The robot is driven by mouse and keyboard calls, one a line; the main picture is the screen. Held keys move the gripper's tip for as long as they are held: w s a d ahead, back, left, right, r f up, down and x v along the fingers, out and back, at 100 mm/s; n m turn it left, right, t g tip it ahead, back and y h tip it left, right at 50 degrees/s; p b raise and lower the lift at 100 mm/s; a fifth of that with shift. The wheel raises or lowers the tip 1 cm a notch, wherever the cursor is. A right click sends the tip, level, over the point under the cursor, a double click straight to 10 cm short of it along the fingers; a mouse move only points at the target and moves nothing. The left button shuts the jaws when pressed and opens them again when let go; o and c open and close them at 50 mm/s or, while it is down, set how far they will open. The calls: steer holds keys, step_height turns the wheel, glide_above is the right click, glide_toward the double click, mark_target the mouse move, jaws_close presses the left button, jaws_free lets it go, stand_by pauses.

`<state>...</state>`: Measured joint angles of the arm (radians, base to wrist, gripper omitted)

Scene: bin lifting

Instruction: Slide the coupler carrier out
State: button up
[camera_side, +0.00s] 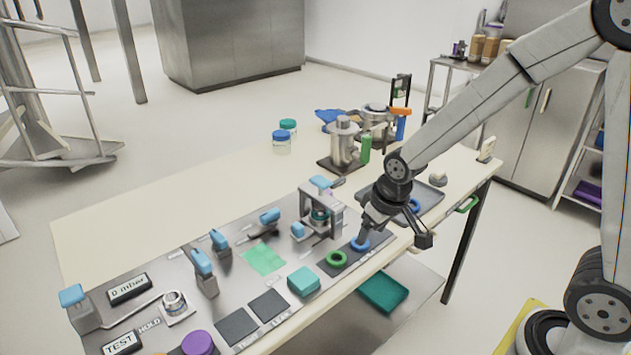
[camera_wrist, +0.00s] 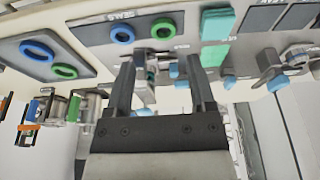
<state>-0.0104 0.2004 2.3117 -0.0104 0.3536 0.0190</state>
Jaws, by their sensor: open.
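A metal frame fixture (camera_side: 322,208) stands on the grey panel, with a teal round part (camera_side: 320,214) inside it and a light-blue handle (camera_side: 298,230) at its lower left. I take the handled part to be the coupler carrier, but cannot tell for sure. In the wrist view the metal fixture (camera_wrist: 145,92) shows partly between the fingers. My gripper (camera_side: 364,230) is right of the fixture, pointing down above the seals pad near the blue ring (camera_side: 360,244). In the wrist view my gripper (camera_wrist: 160,72) has its fingers apart with nothing visibly held.
A green ring (camera_side: 337,259) lies beside the blue one. Light-blue levers (camera_side: 202,263), a teal block (camera_side: 303,281) and a purple knob (camera_side: 197,343) stand on the panel. A grey tray (camera_side: 430,197) is behind my gripper. Metal pots (camera_side: 343,140) stand farther back. The left tabletop is clear.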

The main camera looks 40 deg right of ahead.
steer(key=t, duration=0.1)
glide_toward(298, 225)
steer(key=x, duration=0.2)
steer(key=shift+w+f, duration=0.1)
steer(key=shift+f, duration=0.25)
steer(key=shift+f, duration=0.1)
steer(key=shift+x, duration=3.75)
steer(key=shift+w, duration=0.1)
steer(key=shift+c, duration=0.2)
jaws_close()
